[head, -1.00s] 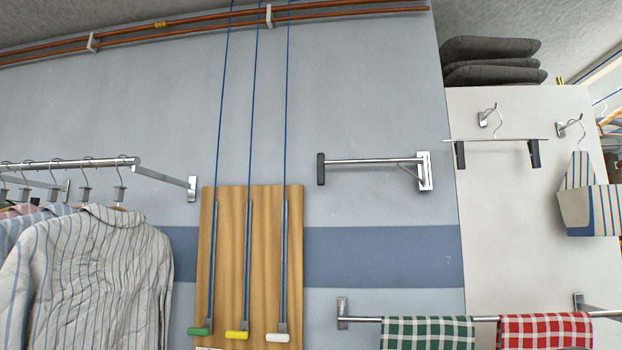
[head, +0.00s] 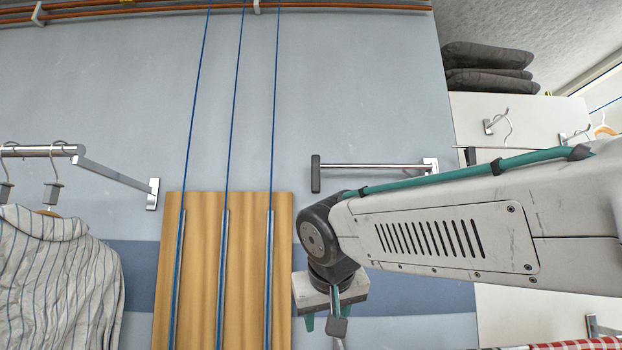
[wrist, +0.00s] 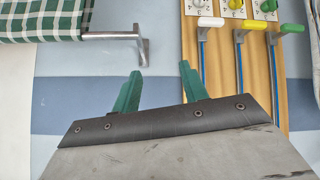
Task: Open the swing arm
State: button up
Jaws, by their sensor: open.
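The swing arm (head: 375,165) is a slim metal bar with a dark end cap (head: 316,174) at its left. It runs level across the wall from a bracket at its right, which is partly hidden by my arm. My gripper (head: 322,322) points downward, below the swing arm's left end and apart from it. It also shows in the wrist view (wrist: 161,72), with two green fingers spread and nothing between them. The swing arm does not show in the wrist view.
A wooden board (head: 198,250) with blue cords is left of my gripper. White (wrist: 211,22), yellow (wrist: 249,23) and green (wrist: 291,28) pull handles show in the wrist view. A rail carries a green checked cloth (wrist: 40,20). Striped shirts (head: 55,275) hang at left.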

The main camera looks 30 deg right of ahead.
aim_at(316, 173)
jog(key=w+d+r+m+t+h, duration=0.1)
jog(key=w+d+r+t, duration=0.1)
jog(key=r, duration=0.8)
jog(key=w+d+r+m+t+h, duration=0.1)
jog(key=w+r, duration=0.4)
jog(key=r, duration=0.5)
jog(key=w+d+r+m+t+h, duration=0.1)
jog(key=w+d+r+t+h, duration=0.1)
jog(key=r, duration=0.7)
jog(key=shift+w+d+r+t+h, duration=0.2)
jog(key=shift+w+t+h, duration=0.05)
jog(key=shift+w+t, duration=0.3)
jog(key=shift+w+d+r+t+h, duration=0.25)
jog(key=shift+w+t, duration=0.2)
jog(key=shift+w, duration=0.2)
jog(key=x, duration=0.6)
jog(key=shift+w+d, duration=0.4)
jog(key=shift+w, duration=0.05)
grip_shut()
